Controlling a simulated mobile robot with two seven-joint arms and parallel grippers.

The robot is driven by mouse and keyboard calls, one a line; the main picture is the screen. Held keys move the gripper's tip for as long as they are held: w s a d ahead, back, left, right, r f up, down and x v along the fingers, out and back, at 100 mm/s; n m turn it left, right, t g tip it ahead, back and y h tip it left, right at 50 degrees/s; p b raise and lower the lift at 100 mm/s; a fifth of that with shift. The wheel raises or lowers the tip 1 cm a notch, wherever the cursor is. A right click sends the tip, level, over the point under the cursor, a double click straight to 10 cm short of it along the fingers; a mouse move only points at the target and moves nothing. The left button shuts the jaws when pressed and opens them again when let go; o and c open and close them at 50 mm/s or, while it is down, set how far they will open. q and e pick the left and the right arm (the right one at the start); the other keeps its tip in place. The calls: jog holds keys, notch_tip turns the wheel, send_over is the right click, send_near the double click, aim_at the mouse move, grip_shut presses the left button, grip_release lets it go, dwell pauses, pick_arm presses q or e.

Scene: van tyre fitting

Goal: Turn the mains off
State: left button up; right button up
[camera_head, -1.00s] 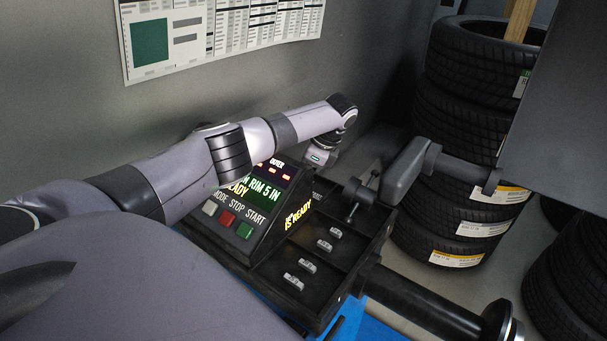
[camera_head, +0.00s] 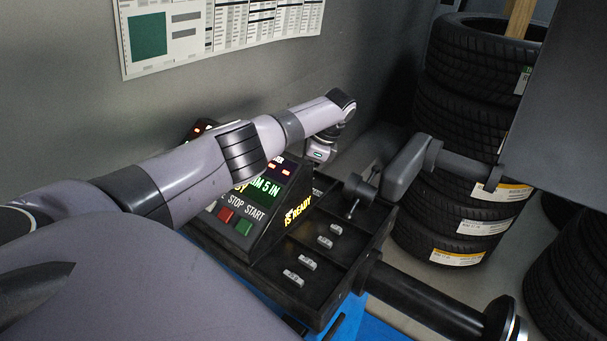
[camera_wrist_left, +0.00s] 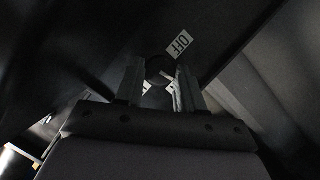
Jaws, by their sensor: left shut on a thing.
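In the left wrist view a round dark knob (camera_wrist_left: 159,67) sits on a black panel, and a pale label reading OFF (camera_wrist_left: 180,43) lies just beyond it. A second pale label is partly covered by the right finger. My left gripper (camera_wrist_left: 160,82) is shut on the knob, one finger on each side. Which way the knob is turned I cannot tell. In the head view my left arm reaches over the balancing machine (camera_head: 262,262), its wrist (camera_head: 319,152) behind the display housing; the fingers and knob are hidden there. My right gripper is in neither view.
The machine's lit display (camera_head: 266,188) and its red and green buttons (camera_head: 236,222) are partly behind my arm. A weight tray (camera_head: 325,285) and shaft (camera_head: 430,308) lie to the right. Stacked tyres (camera_head: 462,130) and a grey hood (camera_head: 560,120) stand beyond.

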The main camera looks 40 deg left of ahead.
pick_arm(q)
jog(key=n+b, duration=0.1)
jog(key=b, duration=0.2)
jog(key=shift+w+a+f+n, duration=0.1)
jog(key=shift+w+f+n, duration=0.05)
jog(key=shift+n, duration=0.25)
jog(key=shift+n+g+h+b, duration=0.3)
jog(key=shift+b, duration=0.2)
jog(key=shift+r, duration=0.2)
jog(key=o, duration=1)
jog(key=shift+o, duration=0.2)
